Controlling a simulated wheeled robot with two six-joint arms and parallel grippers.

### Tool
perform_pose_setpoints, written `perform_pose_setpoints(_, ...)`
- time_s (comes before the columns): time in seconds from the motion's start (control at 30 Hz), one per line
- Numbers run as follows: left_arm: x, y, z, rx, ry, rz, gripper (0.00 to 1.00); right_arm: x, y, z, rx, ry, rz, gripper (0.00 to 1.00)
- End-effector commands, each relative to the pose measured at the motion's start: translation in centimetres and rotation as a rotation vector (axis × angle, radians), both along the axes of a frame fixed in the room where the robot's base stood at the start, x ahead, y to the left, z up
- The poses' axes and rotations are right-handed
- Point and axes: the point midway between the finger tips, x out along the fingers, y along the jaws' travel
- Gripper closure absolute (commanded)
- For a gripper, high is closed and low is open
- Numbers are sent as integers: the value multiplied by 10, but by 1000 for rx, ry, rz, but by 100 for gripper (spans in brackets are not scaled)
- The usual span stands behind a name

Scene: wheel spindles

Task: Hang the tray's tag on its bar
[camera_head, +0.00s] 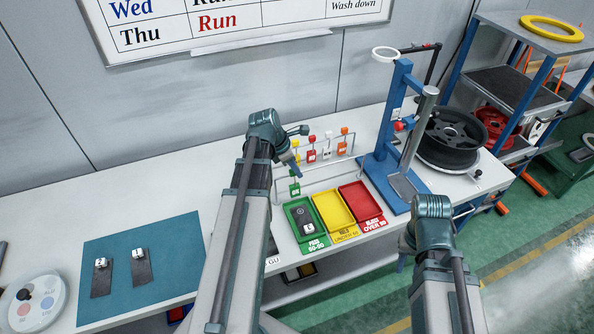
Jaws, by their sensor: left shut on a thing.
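My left gripper (294,168) is shut on a green tag (295,189), just above the back of the green tray (290,208). The green tray is labelled PASS 60-90 and holds a dark part with a white label (306,222). I cannot tell whether the green tag touches the bar. My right gripper (433,208) is at the right, in front of the bench; its fingertips are hidden.
Yellow (333,212) and red (361,203) trays sit right of the green one. A blue stand (383,150) and a black wheel (450,138) are further right. A teal mat (140,285) with two dark parts lies left; bare bench lies behind it.

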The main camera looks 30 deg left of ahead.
Motion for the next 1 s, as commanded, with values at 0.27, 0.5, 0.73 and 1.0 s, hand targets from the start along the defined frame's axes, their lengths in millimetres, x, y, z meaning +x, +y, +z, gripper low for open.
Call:
perform_pose_setpoints(0.27,15,16,0,0,0,0,100,0,0,0,0,0,0,61)
perform_pose_setpoints(0.5,23,27,-6,0,0,1,100,0,0,-6,0,0,0,61)
perform_pose_setpoints(0.73,22,26,-23,0,0,0,100,0,0,-23,-1,0,5,61)
perform_pose_setpoints(1.0,22,26,-26,0,0,0,100,0,0,-26,-1,0,6,61)
